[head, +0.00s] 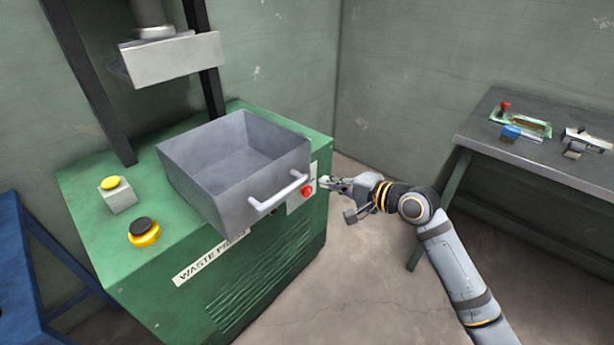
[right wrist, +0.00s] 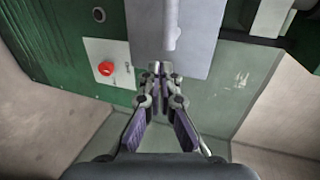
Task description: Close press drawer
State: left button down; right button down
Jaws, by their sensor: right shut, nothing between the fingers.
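The press drawer (head: 205,189) is a grey open-topped box on the green waste press (head: 90,235). It juts out past the press's front edge and looks empty. Its white bar handle (head: 279,192) is on the front face. My right gripper (head: 326,183) is shut and empty, just right of the handle and apart from it in the head view. In the right wrist view the shut fingertips (right wrist: 157,68) are at the lower edge of the grey drawer front (right wrist: 143,35), below the handle (right wrist: 171,25). I cannot tell whether they touch it. My left gripper is not in view.
A red button (head: 307,191) on a light plate is on the press front. A yellow button box (head: 118,194) and a black-and-yellow button (head: 144,232) are on top. A press head (head: 170,58) hangs above. A dark table (head: 540,160) with tools stands right; a blue frame (head: 22,280) left.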

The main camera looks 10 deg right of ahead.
aim_at(306, 174)
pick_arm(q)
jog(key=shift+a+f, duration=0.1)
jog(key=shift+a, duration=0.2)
pick_arm(e)
jog(key=x, duration=0.5)
jog(key=r+x, duration=0.1)
jog(key=x, duration=0.1)
jog(key=shift+w+a, duration=0.4)
